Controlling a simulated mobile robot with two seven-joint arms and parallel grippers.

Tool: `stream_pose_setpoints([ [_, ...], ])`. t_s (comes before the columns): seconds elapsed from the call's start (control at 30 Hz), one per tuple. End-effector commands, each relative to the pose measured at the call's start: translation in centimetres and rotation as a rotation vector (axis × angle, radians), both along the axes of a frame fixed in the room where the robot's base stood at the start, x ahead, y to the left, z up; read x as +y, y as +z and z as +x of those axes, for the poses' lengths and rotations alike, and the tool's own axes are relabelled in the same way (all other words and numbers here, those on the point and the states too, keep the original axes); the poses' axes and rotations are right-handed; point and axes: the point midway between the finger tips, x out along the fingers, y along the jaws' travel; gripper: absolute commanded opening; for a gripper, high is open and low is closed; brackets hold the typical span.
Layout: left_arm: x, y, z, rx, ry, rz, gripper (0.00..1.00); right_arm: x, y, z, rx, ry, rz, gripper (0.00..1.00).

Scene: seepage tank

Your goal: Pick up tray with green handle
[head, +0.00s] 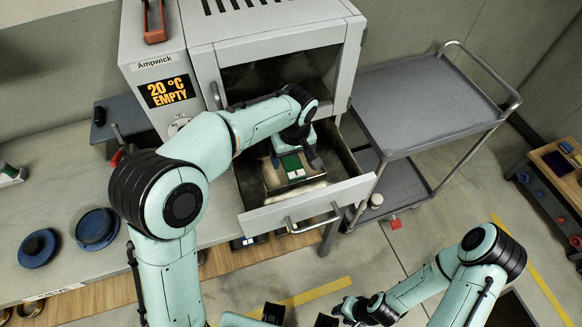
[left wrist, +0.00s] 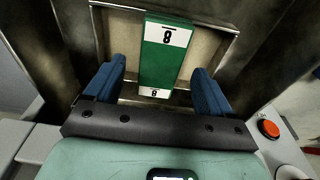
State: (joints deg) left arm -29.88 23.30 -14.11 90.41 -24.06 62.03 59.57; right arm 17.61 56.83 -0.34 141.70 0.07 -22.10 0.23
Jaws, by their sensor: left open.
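The tray (head: 272,178) lies inside the open drawer (head: 243,190) of the grey cabinet. Its green handle (head: 292,164) has a white end. In the left wrist view, the green handle (left wrist: 161,62) carries white labels reading 8, and the pale tray (left wrist: 212,45) shows around it. My left gripper (head: 303,158) is over the drawer. In the left wrist view, the blue fingers of my left gripper (left wrist: 157,88) are apart on either side of the handle, with a gap on each side. My right gripper (head: 338,312) is low at the bottom edge, away from the drawer; its jaws are unclear.
The cabinet (head: 265,35) above the drawer has a display reading 20 °C EMPTY. The drawer's front and side walls surround the tray. A grey cart (head: 420,100) stands to the right. Blue round dishes (head: 95,228) sit on the left counter.

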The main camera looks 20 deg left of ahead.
Motion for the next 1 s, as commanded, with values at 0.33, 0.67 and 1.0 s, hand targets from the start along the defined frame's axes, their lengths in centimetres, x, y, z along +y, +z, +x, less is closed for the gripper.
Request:
stream_pose_setpoints([
  [0.33, 0.4, -3.8, 0.4, 0.001, 0.000, 0.000, 0.83, 0.0, -0.1, 0.0, 0.000, 0.000, 0.000, 0.37],
  [0.67, 0.4, -3.8, 0.4, 0.001, 0.000, 0.001, 0.34, 0.0, -0.1, 0.0, 0.000, 0.000, 0.000, 0.37],
  [1.0, 0.4, -3.6, 0.5, -0.001, 0.000, 0.000, 0.16, 0.0, 0.0, 0.0, 0.000, 0.000, 0.000, 0.37],
])
